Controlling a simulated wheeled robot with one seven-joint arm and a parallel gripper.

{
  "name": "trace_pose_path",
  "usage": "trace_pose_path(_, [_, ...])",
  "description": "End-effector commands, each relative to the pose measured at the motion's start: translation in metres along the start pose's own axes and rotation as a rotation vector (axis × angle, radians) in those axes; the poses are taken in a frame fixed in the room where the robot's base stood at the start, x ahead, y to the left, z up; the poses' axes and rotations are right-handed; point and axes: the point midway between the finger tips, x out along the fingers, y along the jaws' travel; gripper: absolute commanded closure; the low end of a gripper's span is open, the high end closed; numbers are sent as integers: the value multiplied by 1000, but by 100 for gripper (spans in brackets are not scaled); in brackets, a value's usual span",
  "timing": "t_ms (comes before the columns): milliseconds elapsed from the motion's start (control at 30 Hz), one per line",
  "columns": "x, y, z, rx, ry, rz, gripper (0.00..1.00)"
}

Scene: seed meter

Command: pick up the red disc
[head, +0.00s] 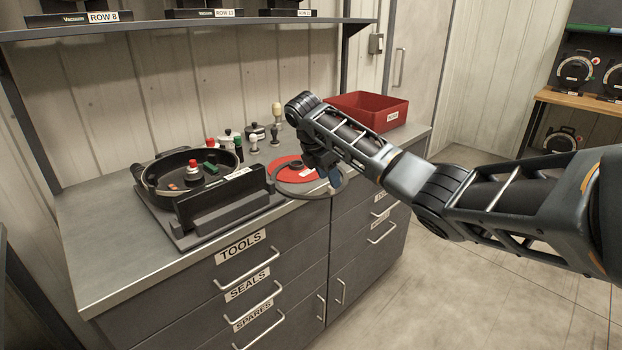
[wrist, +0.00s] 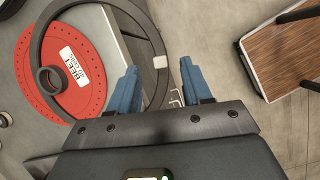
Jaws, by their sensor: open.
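The red disc (head: 291,174) lies on the grey counter, to the right of the black seed meter housing (head: 190,172) in the head view. In the wrist view the red disc (wrist: 72,65) shows a white label and a ring of small holes, and a dark ring with a hub lies partly over it. In the head view my arm hides part of the disc and most of the gripper.
A red bin (head: 366,110) stands at the counter's back right. Several small knobbed parts stand behind the disc, near a black round part (head: 256,132). A shelf (head: 190,27) runs above the counter. The floor (head: 480,300) at the right is clear.

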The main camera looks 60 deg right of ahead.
Motion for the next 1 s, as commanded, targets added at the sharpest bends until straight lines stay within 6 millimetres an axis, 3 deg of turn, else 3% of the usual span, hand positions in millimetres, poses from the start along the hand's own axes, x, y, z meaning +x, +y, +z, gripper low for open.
trace_pose_path(233, [31,0,-1,1,1,-1,51])
trace_pose_path(533, [35,0,-2,1,1,1,52])
trace_pose_path(1000, [34,0,-1,1,1,1,97])
